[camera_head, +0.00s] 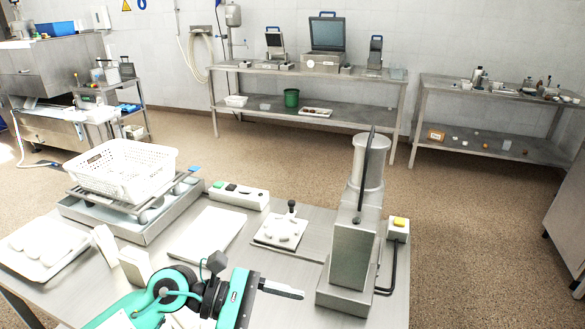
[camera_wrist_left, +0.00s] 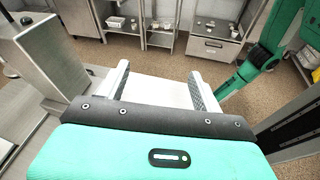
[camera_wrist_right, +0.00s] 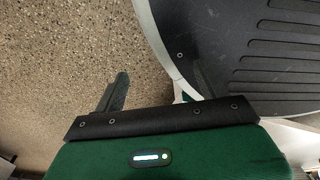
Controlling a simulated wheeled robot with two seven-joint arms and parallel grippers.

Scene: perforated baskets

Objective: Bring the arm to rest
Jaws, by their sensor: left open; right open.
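My left gripper (camera_head: 270,290) is above the near part of the steel table (camera_head: 230,265) in the head view. Its jaws also show in the left wrist view (camera_wrist_left: 160,75), spread apart with nothing held; a pale flat surface lies behind them. My right gripper (camera_wrist_right: 160,82) shows only in the right wrist view. Its fingers are apart and empty, pointing down past the speckled floor, beside my dark ribbed base. The right arm is outside the head view.
A white perforated basket (camera_head: 125,165) sits on a scale-like frame at the table's left. A tall steel machine (camera_head: 352,250) stands right of my left gripper. A white board (camera_head: 207,235) and a small plate with pale lumps (camera_head: 280,232) lie between. Open floor (camera_head: 465,240) is to the right.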

